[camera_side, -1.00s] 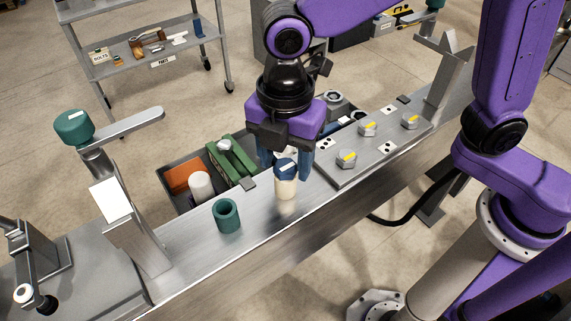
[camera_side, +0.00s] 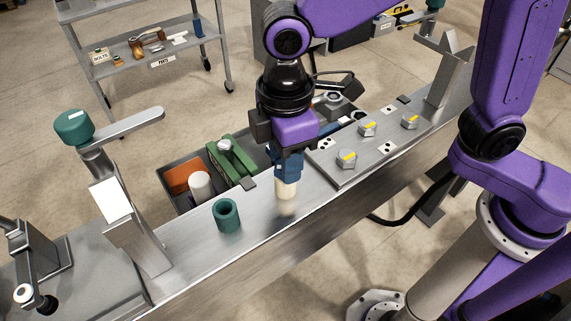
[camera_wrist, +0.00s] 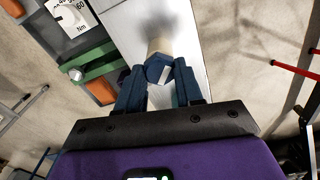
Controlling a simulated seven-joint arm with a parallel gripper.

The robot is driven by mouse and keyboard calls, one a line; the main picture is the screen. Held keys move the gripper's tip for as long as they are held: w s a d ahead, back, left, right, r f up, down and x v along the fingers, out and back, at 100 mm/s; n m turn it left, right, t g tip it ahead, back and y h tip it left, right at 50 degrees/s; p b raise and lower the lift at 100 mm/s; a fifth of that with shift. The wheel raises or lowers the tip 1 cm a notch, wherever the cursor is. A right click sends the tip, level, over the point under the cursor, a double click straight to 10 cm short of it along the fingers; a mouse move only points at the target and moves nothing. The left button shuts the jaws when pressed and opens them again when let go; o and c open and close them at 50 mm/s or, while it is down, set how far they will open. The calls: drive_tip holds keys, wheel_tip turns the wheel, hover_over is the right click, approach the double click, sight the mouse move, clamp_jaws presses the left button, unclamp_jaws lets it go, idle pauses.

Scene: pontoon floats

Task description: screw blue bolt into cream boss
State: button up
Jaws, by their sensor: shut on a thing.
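The cream boss (camera_side: 286,191) stands upright on the metal beam, and its side also shows in the wrist view (camera_wrist: 160,46). The blue bolt (camera_wrist: 157,69) sits at the top of the boss, with a pale mark on its hexagonal head. My gripper (camera_side: 287,172) points down over the boss, and its blue fingers are shut on the bolt's head. In the wrist view my gripper (camera_wrist: 158,80) has one finger on each side of the head. The bolt's shank is hidden, so how deep it sits cannot be told.
A teal hollow cylinder (camera_side: 227,215) stands on the beam left of the boss. A plate (camera_side: 375,145) with several yellow-marked hex heads lies to the right. A grey tray (camera_side: 183,204) behind holds a green tool, a white cylinder and an orange block.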

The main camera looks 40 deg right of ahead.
drive_tip(key=m, duration=0.3)
drive_tip(key=shift+m, duration=0.4)
drive_tip(key=m, duration=0.7)
drive_tip(key=shift+m, duration=0.4)
drive_tip(key=m, duration=0.3)
drive_tip(key=shift+m, duration=0.4)
drive_tip(key=shift+m, duration=0.4)
